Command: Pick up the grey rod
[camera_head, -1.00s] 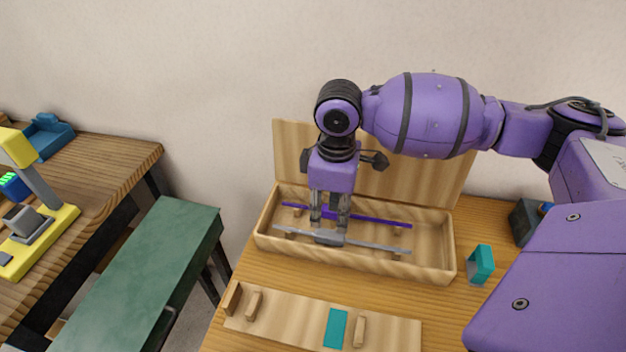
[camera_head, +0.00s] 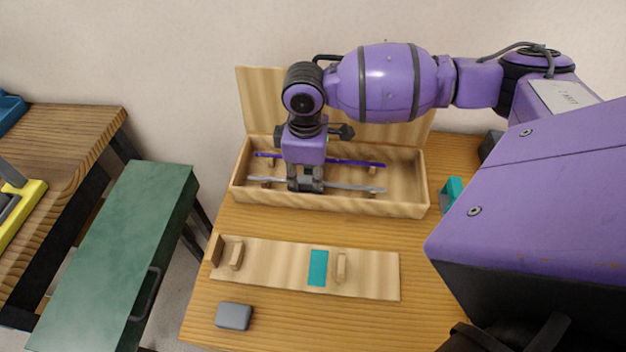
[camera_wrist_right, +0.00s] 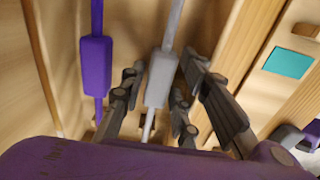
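The grey rod (camera_head: 345,186) lies lengthwise along the front of an open wooden box (camera_head: 400,207), on small wooden supports. It has a thicker grey block (camera_wrist_right: 161,80) at its middle. My right gripper (camera_head: 305,186) points down into the box at that block. In the right wrist view its fingers (camera_wrist_right: 160,88) stand either side of the block, with narrow gaps showing, so it looks open around it. In the head view the gripper hides the rod's middle. My left gripper is not in view.
A purple rod (camera_head: 350,162) lies parallel behind the grey one, close to my gripper. The box lid (camera_head: 262,100) stands up behind. In front lies a wooden board (camera_head: 285,268) with a teal patch and small blocks. A grey box (camera_head: 233,316) and teal holder (camera_head: 450,192) are nearby.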

